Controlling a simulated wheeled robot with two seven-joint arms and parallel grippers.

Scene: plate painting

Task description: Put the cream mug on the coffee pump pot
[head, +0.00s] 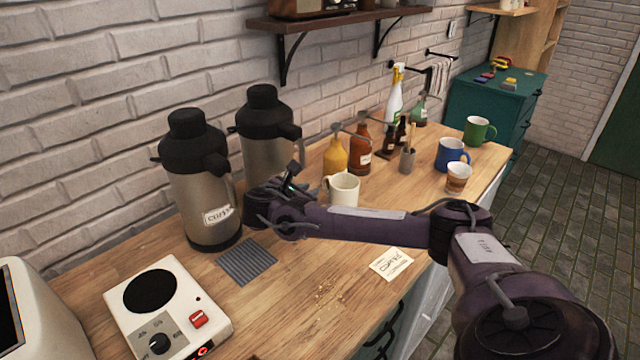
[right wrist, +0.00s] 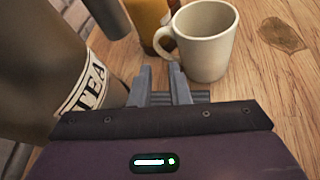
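The cream mug (head: 344,189) stands upright on the wooden counter, with its handle at its left side. It also shows in the right wrist view (right wrist: 207,42), just beyond my fingertips. The coffee pump pot (head: 200,185) is the nearer steel pot with a black top, bearing a label that seems to read coffee. My right gripper (head: 298,172) is left of the mug, beside the farther pot. In the right wrist view its fingers (right wrist: 159,70) stand slightly apart with nothing between them, near the mug's handle. My left gripper is not in view.
The tea pump pot (head: 268,150) stands close by the right gripper. A yellow bottle (head: 335,157) and brown bottle (head: 360,150) stand behind the mug. A ridged grey mat (head: 248,262) and white hot plate (head: 165,310) lie in front. A blue mug (head: 451,156) stands at right.

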